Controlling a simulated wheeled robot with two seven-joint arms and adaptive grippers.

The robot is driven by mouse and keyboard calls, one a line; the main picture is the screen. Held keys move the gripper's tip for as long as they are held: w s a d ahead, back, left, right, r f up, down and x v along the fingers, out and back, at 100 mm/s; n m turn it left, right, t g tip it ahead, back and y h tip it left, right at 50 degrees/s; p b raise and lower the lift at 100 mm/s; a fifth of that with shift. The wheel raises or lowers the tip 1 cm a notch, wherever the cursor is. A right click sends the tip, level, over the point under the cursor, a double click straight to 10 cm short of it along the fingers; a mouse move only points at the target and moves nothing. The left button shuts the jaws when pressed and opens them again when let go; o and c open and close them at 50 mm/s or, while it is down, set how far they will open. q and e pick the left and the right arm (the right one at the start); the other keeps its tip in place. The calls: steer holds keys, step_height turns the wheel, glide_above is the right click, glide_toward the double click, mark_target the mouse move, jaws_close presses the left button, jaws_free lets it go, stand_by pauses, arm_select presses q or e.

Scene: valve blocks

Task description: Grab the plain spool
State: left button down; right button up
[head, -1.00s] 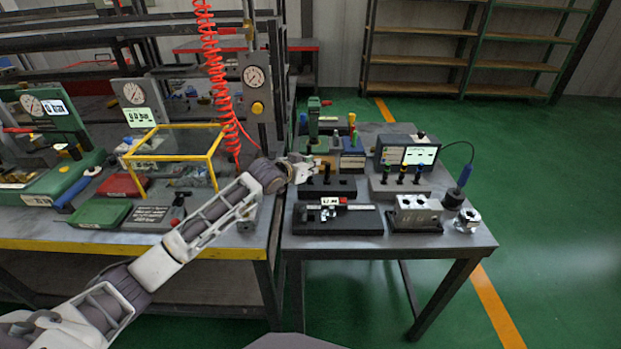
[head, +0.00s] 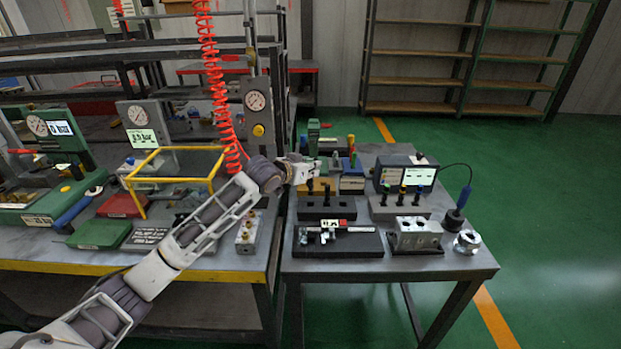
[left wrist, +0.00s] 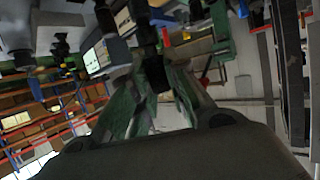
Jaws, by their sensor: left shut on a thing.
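My left gripper (head: 314,171) is above the dark rack (head: 326,208) at the left-middle of the small table. It is shut on a dark, narrow piece (left wrist: 155,72), which shows between the fingers in the left wrist view. I see no coloured band on it, and it looks like the plain spool. In the head view the piece is small and partly hidden by the fingers. Dark upright pieces (head: 327,190) show just below the gripper at the rack. My right gripper is not in view.
A second rack (head: 385,211) holds spools with yellow, green and blue tops. In front stand a metal valve block (head: 417,233), a black gauge fixture (head: 338,241) and a round metal part (head: 467,242). A display box (head: 398,172) and a green fixture (head: 313,138) stand behind.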

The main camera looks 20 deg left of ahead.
arm_select(q)
step_height(320, 180, up, 2)
steer(key=shift+r, duration=0.2)
stand_by(0.4)
